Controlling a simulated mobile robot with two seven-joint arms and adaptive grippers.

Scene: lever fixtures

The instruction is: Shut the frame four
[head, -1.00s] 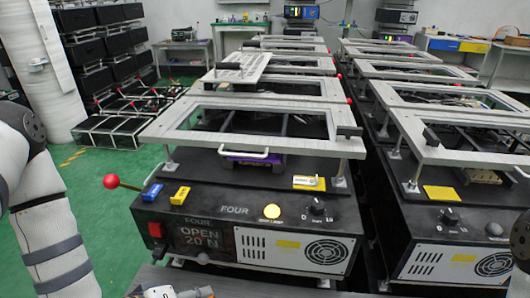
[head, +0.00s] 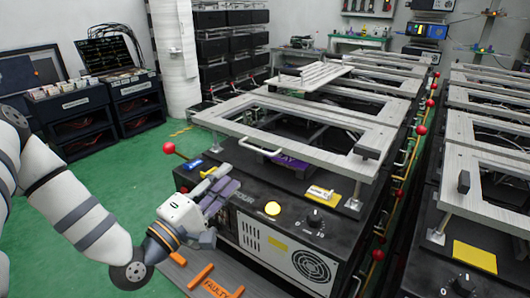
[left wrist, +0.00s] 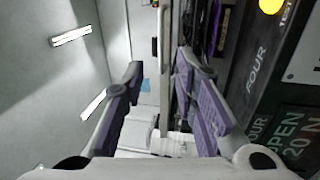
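Fixture four is a black box (head: 268,233) with FOUR on its front. Its grey frame (head: 310,156) stands raised on posts above the box top, with a pale handle (head: 258,147) on its front edge. A red ball lever (head: 169,147) sticks out at the box's left side. My left gripper (head: 224,193) is in front of the box's front left corner, covering part of its panel. In the left wrist view its two purple-padded fingers (left wrist: 158,65) are apart, and the panel reads FOUR and OPEN 20 N (left wrist: 290,132). My right gripper is out of view.
A yellow button (head: 272,208) and a dark knob (head: 315,218) are on the box. More framed fixtures stand behind, and another row (head: 467,207) stands at the right. Green floor (head: 130,165) is clear at the left. An orange FAULTY label (head: 217,288) lies in front.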

